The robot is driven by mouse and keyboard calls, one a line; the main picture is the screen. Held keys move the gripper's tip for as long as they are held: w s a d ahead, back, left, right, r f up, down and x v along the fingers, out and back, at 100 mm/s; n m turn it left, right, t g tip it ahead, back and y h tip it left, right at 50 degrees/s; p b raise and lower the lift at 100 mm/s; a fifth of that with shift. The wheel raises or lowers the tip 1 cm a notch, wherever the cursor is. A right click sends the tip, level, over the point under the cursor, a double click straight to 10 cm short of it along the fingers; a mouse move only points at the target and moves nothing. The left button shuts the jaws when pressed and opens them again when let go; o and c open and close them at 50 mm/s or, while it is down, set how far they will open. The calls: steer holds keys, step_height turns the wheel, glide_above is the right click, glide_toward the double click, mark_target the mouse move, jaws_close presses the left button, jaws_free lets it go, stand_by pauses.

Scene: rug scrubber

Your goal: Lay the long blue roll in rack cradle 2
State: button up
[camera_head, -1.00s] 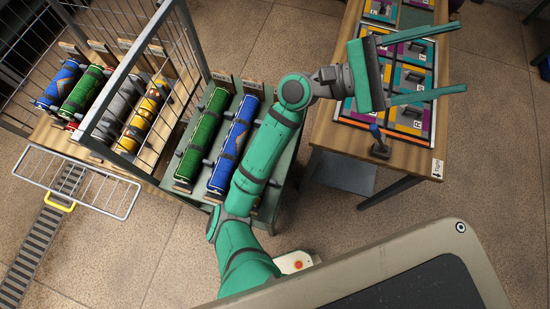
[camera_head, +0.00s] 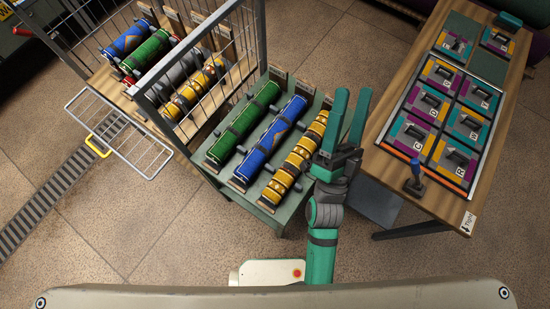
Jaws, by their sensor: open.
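A second blue roll (camera_head: 128,40) lies at the far left of the wooden shelf. My gripper (camera_head: 352,100) is open and empty. Its two green fingers point toward the top of the picture, right of the yellow roll and over or beside the stand's right edge; its height is unclear. I cannot read any cradle numbers, so cradle 2 is not identifiable.
The wooden shelf also holds a green roll (camera_head: 146,52), a grey roll (camera_head: 181,68) and a yellow roll (camera_head: 198,88) behind a metal cage (camera_head: 262,40). A wire flap (camera_head: 118,135) sticks out over the floor. A wooden table (camera_head: 455,193) with lettered panels stands at right.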

steer(key=s+a+f+n+g+y, duration=0.2)
steer(key=s+a+f+n+g, duration=0.3)
steer(key=s+f, duration=0.4)
steer(key=s+a+f+n+g+y, duration=0.3)
steer(key=s+a+f+n+g, duration=0.3)
steer(key=f, duration=1)
steer(key=s+a+n, duration=0.2)
steer(key=s+a, duration=0.2)
steer(key=shift+a+f+y, duration=0.25)
steer(key=shift+a+y, duration=0.05)
steer(key=shift+w, duration=0.1)
